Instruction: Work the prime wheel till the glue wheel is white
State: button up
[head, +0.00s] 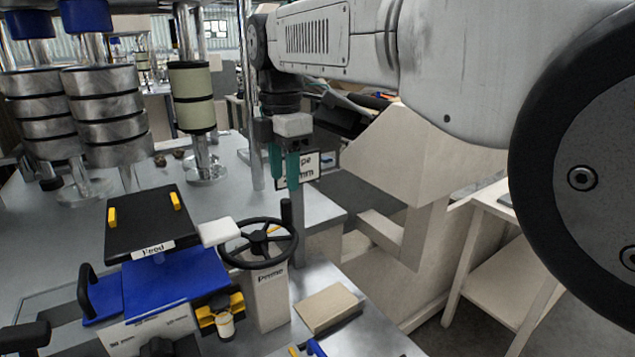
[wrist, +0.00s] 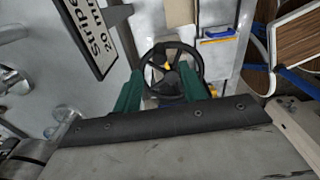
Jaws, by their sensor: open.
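The prime wheel (head: 236,254) is a black spoked handwheel on a pale post (head: 268,300) marked "Prime". An upright black knob (head: 286,213) stands on its rim. My gripper (head: 285,181) is open and empty, its two teal fingers pointing down above the wheel, apart from it. In the wrist view the wheel (wrist: 152,68) shows beyond and between the fingers. A small cream roller (head: 226,326) in a yellow bracket (head: 207,317) sits left of the post; it may be the glue wheel, but I cannot tell for sure.
A pale block (head: 220,231) is beside the wheel's left rim. A blue unit with a black "Feed" plate (head: 145,222) stands left. A tan block (head: 327,308) lies right of the post. A "Stripe 20 mm" sign (wrist: 96,42) and a metal pole (head: 252,130) are near my gripper.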

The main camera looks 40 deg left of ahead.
jog(key=shift+d+f, duration=0.1)
jog(key=c, duration=0.7)
jog(key=s+d+f+m+g, duration=0.1)
jog(key=s+g, duration=0.1)
jog(key=s+d+f+m+g+y, duration=0.1)
jog(key=s+f+m+g, duration=0.1)
jog(key=s+d+f+m+g+y, duration=0.1)
jog(key=s+d+g, duration=0.1)
jog(key=shift+f, duration=0.25)
grip_shut()
jog(key=s+d+m+g+y, duration=0.2)
jog(key=m+g+y, duration=0.2)
jog(key=m, duration=0.2)
jog(key=m+t+y, duration=1)
jog(key=m+y, duration=0.2)
jog(key=m, duration=1)
send_near(290, 209)
jog(key=a, duration=0.7)
